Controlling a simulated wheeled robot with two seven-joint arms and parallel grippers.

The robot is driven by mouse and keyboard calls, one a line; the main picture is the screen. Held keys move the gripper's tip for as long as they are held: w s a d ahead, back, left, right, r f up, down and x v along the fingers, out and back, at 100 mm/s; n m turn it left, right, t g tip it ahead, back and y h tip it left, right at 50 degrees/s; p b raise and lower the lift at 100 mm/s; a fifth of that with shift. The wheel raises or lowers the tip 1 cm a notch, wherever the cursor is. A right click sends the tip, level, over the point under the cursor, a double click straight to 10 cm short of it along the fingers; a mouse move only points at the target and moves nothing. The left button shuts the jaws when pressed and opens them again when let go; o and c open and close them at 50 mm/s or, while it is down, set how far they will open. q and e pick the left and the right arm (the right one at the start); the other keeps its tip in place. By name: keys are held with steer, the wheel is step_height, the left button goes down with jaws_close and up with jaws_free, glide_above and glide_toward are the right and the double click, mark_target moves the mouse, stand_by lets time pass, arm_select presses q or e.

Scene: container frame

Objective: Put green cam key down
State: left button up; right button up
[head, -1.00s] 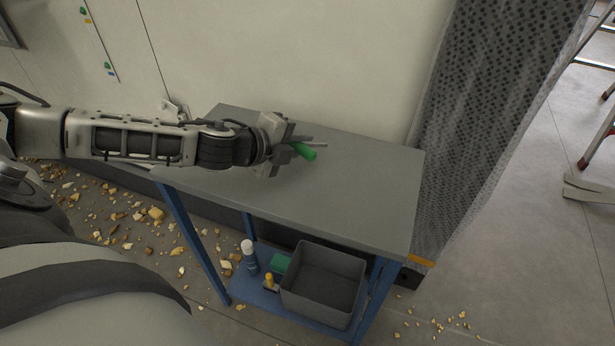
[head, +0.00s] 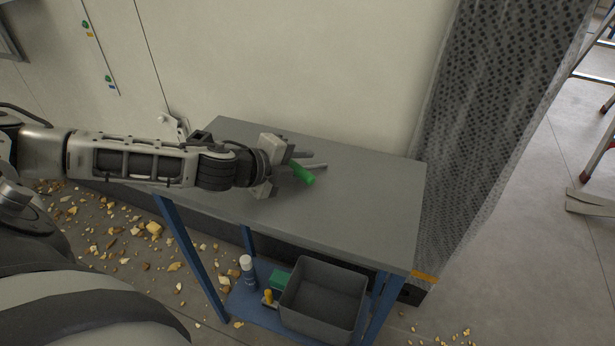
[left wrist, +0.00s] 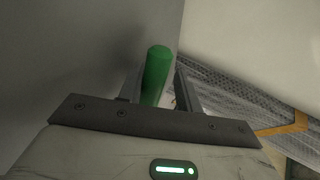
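The green cam key (head: 303,173) shows as a green cylindrical handle at the worktable's surface, near the middle of the top. In the left wrist view its green handle (left wrist: 157,72) stands between the two fingers, close to the left finger, with a gap to the right one. My left gripper (head: 300,168) is low over the grey worktable (head: 350,205), its fingers spread around the key. The rest of the key is hidden by the gripper. My right gripper is not in view.
The table's lower shelf holds a grey bin (head: 323,292), a white-capped bottle (head: 247,270), a green box (head: 280,280) and a small yellow item (head: 268,297). The tabletop's right and front are clear.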

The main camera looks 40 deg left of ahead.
arm_select(q)
steer(key=shift+s+a+r, duration=0.1)
steer(key=shift+s+a, duration=0.05)
steer(key=shift+s, duration=0.3)
steer(key=b+v, duration=0.4)
steer(key=v, duration=0.2)
steer(key=shift+s+r, duration=0.25)
steer(key=shift+s, duration=0.1)
steer(key=shift+r, duration=0.1)
step_height(320, 180, up, 7)
steer(key=s+p, duration=0.2)
steer(key=p, duration=0.1)
steer(key=shift+s+a+r, duration=0.2)
steer(key=shift+s+a, duration=0.1)
